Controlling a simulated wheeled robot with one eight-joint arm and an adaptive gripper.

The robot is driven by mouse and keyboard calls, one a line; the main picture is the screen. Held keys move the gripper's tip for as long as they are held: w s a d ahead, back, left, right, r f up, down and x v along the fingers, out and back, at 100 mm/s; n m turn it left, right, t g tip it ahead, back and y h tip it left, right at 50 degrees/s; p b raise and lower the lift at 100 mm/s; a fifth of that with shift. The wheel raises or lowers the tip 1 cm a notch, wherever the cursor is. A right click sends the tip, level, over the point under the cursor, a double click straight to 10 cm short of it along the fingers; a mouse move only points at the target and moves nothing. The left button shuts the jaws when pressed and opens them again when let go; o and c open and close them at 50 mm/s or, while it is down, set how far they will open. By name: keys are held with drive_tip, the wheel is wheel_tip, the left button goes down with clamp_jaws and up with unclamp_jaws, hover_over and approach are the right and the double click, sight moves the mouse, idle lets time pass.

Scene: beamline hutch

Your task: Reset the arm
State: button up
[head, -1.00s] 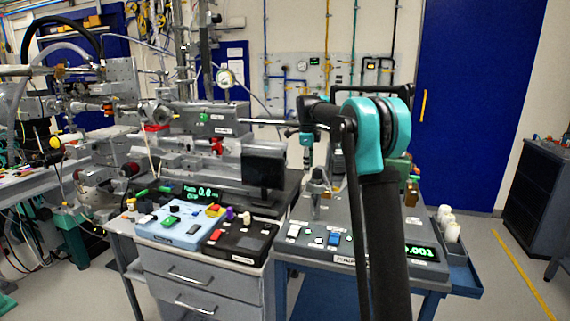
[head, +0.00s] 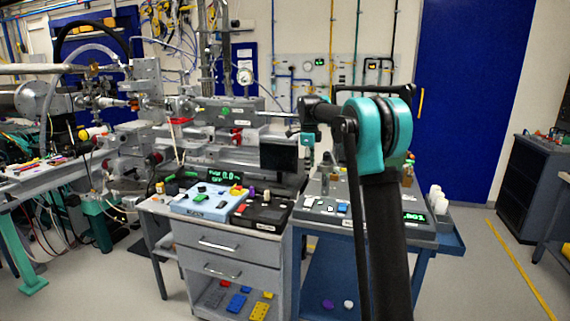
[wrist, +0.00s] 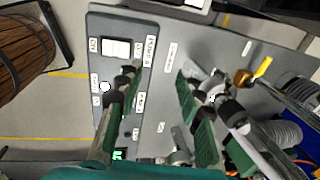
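My arm reaches forward in the head view, with a black link and a teal joint on the right of centre. My gripper (head: 307,148) hangs at its far end, small and partly hidden, above the grey instrument panel (head: 323,211). In the wrist view my gripper (wrist: 157,82) has its two green-padded fingers well apart with nothing between them. Beneath them is the grey panel (wrist: 150,110) with a white rocker switch (wrist: 116,47) and labels. I cannot tell the exact height of the fingers above it.
A drawer cabinet (head: 222,249) carrying blue and black control boxes stands left of the blue cart (head: 447,240). Beamline equipment fills the left. A dark cabinet (head: 530,185) stands far right. Floor between it and the cart is open. A yellow-handled valve (wrist: 255,72) sits beside the right finger.

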drive_tip(key=s+d+f+n, duration=0.3)
drive_tip(key=s+f+n, duration=0.4)
drive_tip(key=s, duration=0.8)
drive_tip(key=s+d+f+n+t, duration=0.1)
drive_tip(key=s+d+f+n, duration=0.2)
drive_tip(key=s+f+n, duration=0.4)
drive_tip(key=s+d+f+n+t, duration=0.1)
drive_tip(key=s+d+f+n, duration=0.2)
drive_tip(key=s, duration=2.2)
wheel_tip(320, 180, down, 6)
drive_tip(key=n, duration=0.4)
drive_tip(key=shift+s+n+y, duration=0.25)
drive_tip(key=shift+n+y, duration=0.15)
drive_tip(key=shift+r, duration=0.1)
